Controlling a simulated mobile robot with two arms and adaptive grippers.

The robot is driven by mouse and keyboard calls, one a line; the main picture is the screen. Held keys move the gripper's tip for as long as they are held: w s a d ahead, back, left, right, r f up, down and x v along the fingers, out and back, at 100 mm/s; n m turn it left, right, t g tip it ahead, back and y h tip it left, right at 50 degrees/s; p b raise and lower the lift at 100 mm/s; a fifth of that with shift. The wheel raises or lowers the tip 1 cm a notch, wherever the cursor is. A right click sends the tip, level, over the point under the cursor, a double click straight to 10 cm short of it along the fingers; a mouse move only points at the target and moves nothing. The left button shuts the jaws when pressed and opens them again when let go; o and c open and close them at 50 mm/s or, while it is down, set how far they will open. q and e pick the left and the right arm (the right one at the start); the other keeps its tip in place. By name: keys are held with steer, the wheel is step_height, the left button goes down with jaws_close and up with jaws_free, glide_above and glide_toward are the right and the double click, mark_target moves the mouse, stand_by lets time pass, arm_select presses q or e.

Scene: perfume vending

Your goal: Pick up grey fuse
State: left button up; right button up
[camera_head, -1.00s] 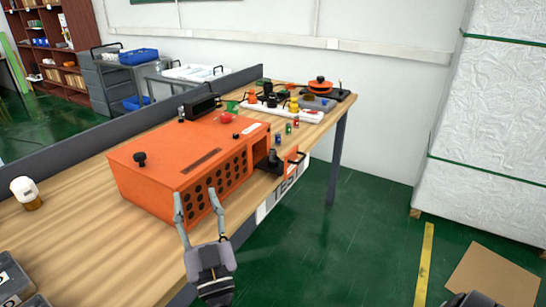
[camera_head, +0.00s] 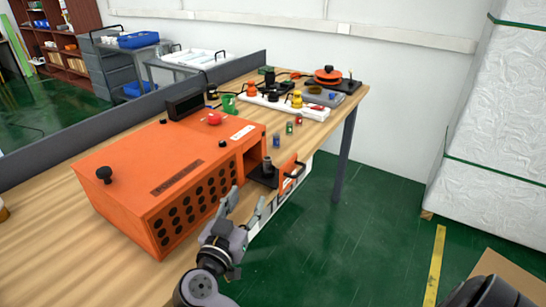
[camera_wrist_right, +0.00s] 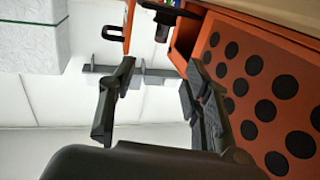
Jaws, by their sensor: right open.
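A grey cylinder (camera_head: 267,163), which looks like the grey fuse, stands upright on a black base at the open end of the orange box (camera_head: 135,190). My right gripper (camera_head: 247,200) is open and empty beside the box's perforated side, a short way in front of the fuse and apart from it. In the right wrist view the open fingers (camera_wrist_right: 160,65) point toward the box opening, and a dark cylindrical part (camera_wrist_right: 164,22) shows beyond them; I cannot tell whether it is the fuse. My left gripper is not in view.
The orange door (camera_head: 291,174) with a black handle stands open beside the fuse. Several small coloured cylinders (camera_head: 289,128) stand behind the opening. A white power strip (camera_head: 285,103) and an orange-topped device (camera_head: 327,75) are farther back.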

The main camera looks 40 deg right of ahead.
glide_toward(266, 163)
steer(key=shift+d, duration=0.25)
steer(key=x, duration=0.4)
steer(key=shift+w+d+f, duration=0.1)
steer(key=shift+w+d, duration=0.15)
steer(key=shift+x, duration=0.85)
steer(key=x, duration=0.4)
steer(key=shift+w, duration=0.2)
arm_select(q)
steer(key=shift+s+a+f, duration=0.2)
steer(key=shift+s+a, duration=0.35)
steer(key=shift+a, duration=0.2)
arm_select(e)
steer(key=shift+d, duration=0.1)
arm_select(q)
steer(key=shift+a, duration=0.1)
arm_select(e)
steer(key=shift+c, duration=0.6)
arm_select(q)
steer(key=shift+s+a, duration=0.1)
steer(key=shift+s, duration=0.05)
arm_select(e)
jaws_close()
